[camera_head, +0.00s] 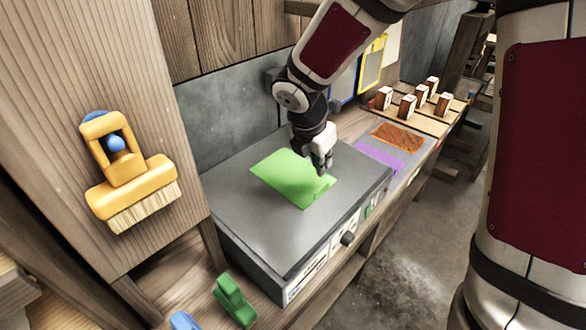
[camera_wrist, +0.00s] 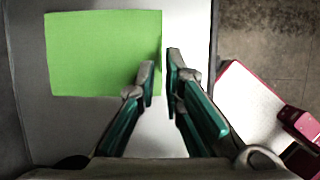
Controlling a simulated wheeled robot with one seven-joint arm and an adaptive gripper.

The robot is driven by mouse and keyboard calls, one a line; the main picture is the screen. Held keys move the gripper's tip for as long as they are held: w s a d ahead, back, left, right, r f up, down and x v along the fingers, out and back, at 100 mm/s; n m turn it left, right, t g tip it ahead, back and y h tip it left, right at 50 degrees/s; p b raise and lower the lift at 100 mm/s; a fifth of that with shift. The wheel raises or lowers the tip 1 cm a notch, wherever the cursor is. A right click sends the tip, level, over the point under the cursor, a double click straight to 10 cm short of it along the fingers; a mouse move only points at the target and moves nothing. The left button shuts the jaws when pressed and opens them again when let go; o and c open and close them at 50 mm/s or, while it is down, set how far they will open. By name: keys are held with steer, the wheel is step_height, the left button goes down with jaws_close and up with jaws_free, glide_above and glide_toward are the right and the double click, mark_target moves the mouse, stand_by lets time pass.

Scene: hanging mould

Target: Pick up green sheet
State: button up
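The green sheet (camera_head: 285,175) lies on the flat top of a grey machine (camera_head: 245,220). In the wrist view the sheet (camera_wrist: 95,50) is a flat rectangle at upper left. My gripper (camera_head: 323,165) is over the sheet's right side in the head view. In the wrist view my gripper (camera_wrist: 161,70) has its fingertips close together with a narrow gap between them. The left fingertip overlaps the sheet's right edge and the right fingertip lies just beyond it. I see nothing held. Whether the fingers touch the sheet is unclear.
A purple sheet (camera_head: 379,159) and an orange-brown sheet (camera_head: 398,137) lie right of the machine. Wooden blocks (camera_head: 407,107) stand behind them. A yellow brush (camera_head: 130,175) hangs on the wooden post at left. A green object (camera_head: 234,300) lies in front of the machine.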

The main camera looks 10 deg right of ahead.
mark_target(325, 185)
steer(key=b+x, duration=0.1)
steer(key=x, duration=1)
steer(key=shift+s, duration=0.2)
jaws_close()
steer(key=shift+r, duration=0.2)
steer(key=shift+r, duration=0.65)
step_height(325, 185, up, 2)
steer(key=shift+r, duration=0.1)
steer(key=s+r+p, duration=0.1)
steer(key=s+p, duration=0.2)
steer(key=s, duration=1.3)
steer(key=shift+d, duration=0.45)
